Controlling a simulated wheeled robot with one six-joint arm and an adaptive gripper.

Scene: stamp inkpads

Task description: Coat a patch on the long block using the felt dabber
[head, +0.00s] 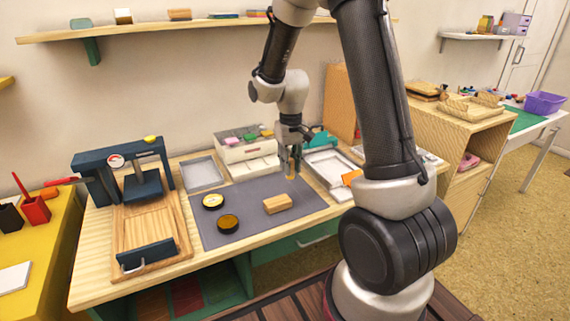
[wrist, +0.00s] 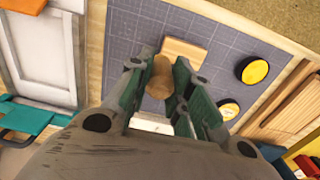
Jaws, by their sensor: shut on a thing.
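My gripper (head: 292,158) is shut on the felt dabber, whose tan wooden body shows between the green-padded fingers in the wrist view (wrist: 160,76). In the head view, the dabber (head: 291,169) hangs upright below the fingers, over the back right of the grey mat. Its felt face is hidden, and I cannot tell whether it touches the mat. The long block (head: 278,203), pale wood, lies on the mat nearer the front; it also shows just beyond the dabber in the wrist view (wrist: 185,49). I see no clear coated patch on it.
A wooden press stand (head: 150,220) is further left. White trays (head: 327,166) lie right of the mat; a drawer box (head: 243,150) stands behind.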

